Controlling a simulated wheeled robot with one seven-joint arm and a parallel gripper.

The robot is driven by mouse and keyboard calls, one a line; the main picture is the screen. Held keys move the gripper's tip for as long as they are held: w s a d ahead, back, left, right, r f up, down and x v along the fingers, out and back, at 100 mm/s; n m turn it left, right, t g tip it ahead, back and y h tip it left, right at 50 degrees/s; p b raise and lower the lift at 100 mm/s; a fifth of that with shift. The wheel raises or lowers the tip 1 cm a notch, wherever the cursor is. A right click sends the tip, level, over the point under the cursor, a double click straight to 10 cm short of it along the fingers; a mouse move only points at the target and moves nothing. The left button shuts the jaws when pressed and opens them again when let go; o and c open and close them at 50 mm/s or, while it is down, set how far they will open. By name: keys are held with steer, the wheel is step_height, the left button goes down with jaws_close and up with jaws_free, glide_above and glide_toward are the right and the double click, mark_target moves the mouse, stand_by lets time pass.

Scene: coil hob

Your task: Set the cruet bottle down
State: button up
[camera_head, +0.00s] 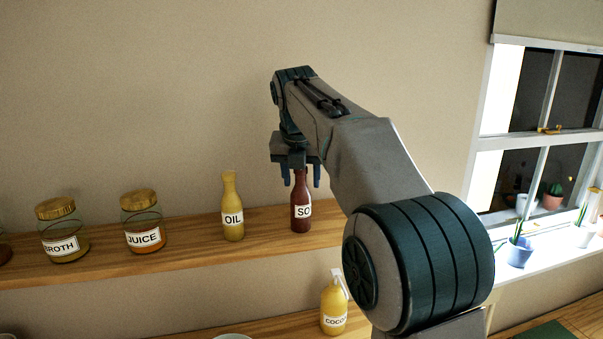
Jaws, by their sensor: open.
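A dark red cruet bottle (300,194) with a white label, of which "SO" can be read, stands upright on the wooden shelf (190,240). My gripper (300,176) points down over it with its blue fingers spread. In the picture one finger shows on each side of the bottle's neck, with a gap to it. The top of the bottle is partly hidden by the gripper. A yellow bottle (232,200) labelled "OIL" stands to its left on the same shelf.
Jars labelled "JUICE" (144,222) and "BROTH" (62,230) stand further left. A yellow pump bottle (333,301) and part of a white dish (233,336) are below the shelf. A window with potted plants is at the right. Shelf space between oil and juice is clear.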

steer(key=v, duration=1.2)
steer(key=shift+r, duration=0.2)
steer(key=shift+w, duration=0.1)
steer(key=s+d+f+m, duration=0.4)
steer(key=s+f+m, duration=0.5)
steer(key=f+m, duration=0.1)
steer(key=s+d+f+m, duration=0.3)
steer(key=s+f+m, duration=0.6)
steer(key=m, duration=0.3)
steer(key=s+d+f+m, duration=0.4)
steer(key=s+f+m, duration=0.6)
steer(key=m, duration=0.1)
steer(key=shift+d+f+m+y, duration=0.3)
steer(key=shift+f+m+y, duration=0.05)
steer(key=shift+m+y, duration=0.05)
